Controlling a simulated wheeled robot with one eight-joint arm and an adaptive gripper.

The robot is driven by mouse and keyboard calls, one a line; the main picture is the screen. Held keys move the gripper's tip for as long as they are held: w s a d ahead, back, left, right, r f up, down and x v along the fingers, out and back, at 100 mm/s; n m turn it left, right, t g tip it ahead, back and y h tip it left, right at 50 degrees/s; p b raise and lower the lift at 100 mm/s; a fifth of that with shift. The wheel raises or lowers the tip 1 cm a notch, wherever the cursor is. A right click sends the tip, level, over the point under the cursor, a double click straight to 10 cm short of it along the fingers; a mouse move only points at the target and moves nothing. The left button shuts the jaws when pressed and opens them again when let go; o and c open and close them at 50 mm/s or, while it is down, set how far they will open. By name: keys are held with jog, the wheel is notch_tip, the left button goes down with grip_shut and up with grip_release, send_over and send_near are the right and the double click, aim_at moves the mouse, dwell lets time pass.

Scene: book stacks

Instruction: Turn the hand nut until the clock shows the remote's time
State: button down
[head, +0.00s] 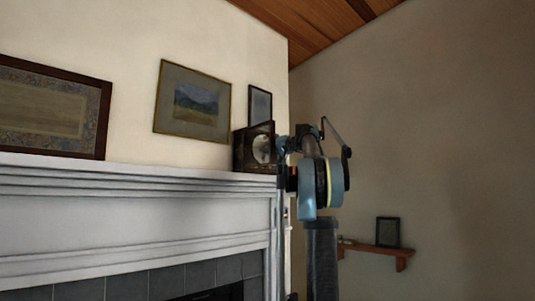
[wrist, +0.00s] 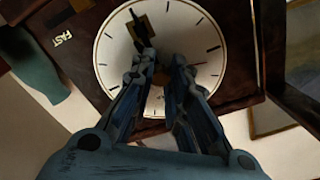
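The clock (head: 243,150) is a dark wooden box with a pale round dial, standing at the right end of the white mantel. In the wrist view its dial (wrist: 115,50) fills the upper middle, with black hour ticks and a dark hand (wrist: 138,22) pointing up and slightly left. My gripper (wrist: 160,62) is right in front of the dial, its two fingertips close together around the centre. The hand nut is hidden by the fingers, so I cannot tell whether they grip it. In the head view my gripper (head: 283,145) is beside the clock's face. I see no remote.
The white mantel (head: 130,180) runs left from the clock above a grey-tiled fireplace. Framed pictures (head: 193,102) hang on the wall behind it. A small wooden shelf (head: 375,249) with a dark frame (head: 388,232) is on the right wall. The word FAST (wrist: 62,38) shows on the clock's case.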

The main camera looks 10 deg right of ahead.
jog(key=shift+d+m, duration=0.1)
jog(key=shift+m, duration=0.9)
jog(key=c, duration=1.5)
grip_release()
jog(key=shift+w+d, duration=0.1)
jog(key=v, duration=1.1)
jog(key=shift+s+d+f, duration=0.1)
jog(key=shift+s+d, duration=0.05)
jog(key=shift+s, duration=0.2)
